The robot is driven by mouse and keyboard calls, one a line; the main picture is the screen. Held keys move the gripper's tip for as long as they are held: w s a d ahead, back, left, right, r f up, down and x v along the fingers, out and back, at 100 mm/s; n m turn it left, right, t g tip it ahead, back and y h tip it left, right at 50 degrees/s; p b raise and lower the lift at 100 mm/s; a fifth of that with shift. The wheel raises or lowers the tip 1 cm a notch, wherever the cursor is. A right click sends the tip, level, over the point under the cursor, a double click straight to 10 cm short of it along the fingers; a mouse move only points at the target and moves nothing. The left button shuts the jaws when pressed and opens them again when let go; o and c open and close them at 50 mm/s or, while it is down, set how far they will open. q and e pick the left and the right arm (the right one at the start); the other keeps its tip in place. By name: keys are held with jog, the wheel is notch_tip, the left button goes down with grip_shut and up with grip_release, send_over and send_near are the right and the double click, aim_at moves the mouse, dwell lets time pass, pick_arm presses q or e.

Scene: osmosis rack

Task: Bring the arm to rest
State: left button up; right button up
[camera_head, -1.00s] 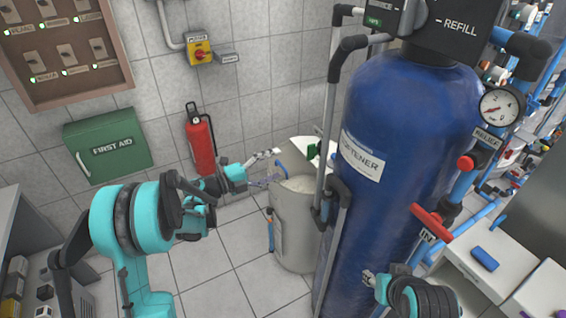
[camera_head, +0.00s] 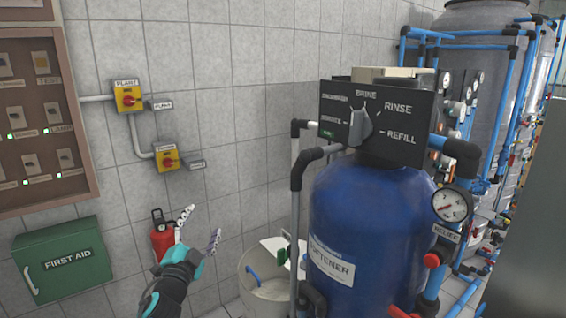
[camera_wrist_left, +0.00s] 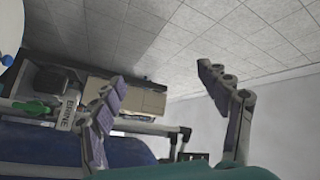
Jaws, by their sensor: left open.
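My left gripper (camera_head: 199,228) is raised in front of the tiled wall in the head view, its fingers pointing up and spread apart. It is open and empty. In the left wrist view its two fingers (camera_wrist_left: 160,95) stand apart with nothing between them. The gripper overlaps part of the red fire extinguisher (camera_head: 162,238) in the head view; I cannot tell the distance between them. My right gripper does not show.
The blue softener tank (camera_head: 365,225) with its black control panel (camera_head: 375,115) stands right of my left gripper. A pale bin (camera_head: 265,290) is beside the tank. A green first aid box (camera_head: 62,262) and yellow switches (camera_head: 128,98) are on the wall.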

pick_arm(q)
jog(key=s+a+f+n+g+y, duration=0.3)
jog(key=s+n+y, duration=0.2)
jog(key=s+n, duration=0.1)
jog(key=s+d+f+n+g+h, duration=0.1)
jog(key=s+d+f+n+g, duration=0.1)
jog(key=s+f, duration=0.4)
jog(key=s+d+f+n+g+h, duration=0.1)
jog(key=s+f+g, duration=0.3)
jog(key=s, duration=0.6)
jog(key=s+d+f+n+g, duration=0.3)
jog(key=s+f+g, duration=0.1)
jog(key=s+f, duration=0.4)
jog(key=shift+s+d+f+h, duration=0.15)
jog(key=shift+d+f+h, duration=0.25)
jog(key=shift+f, duration=0.1)
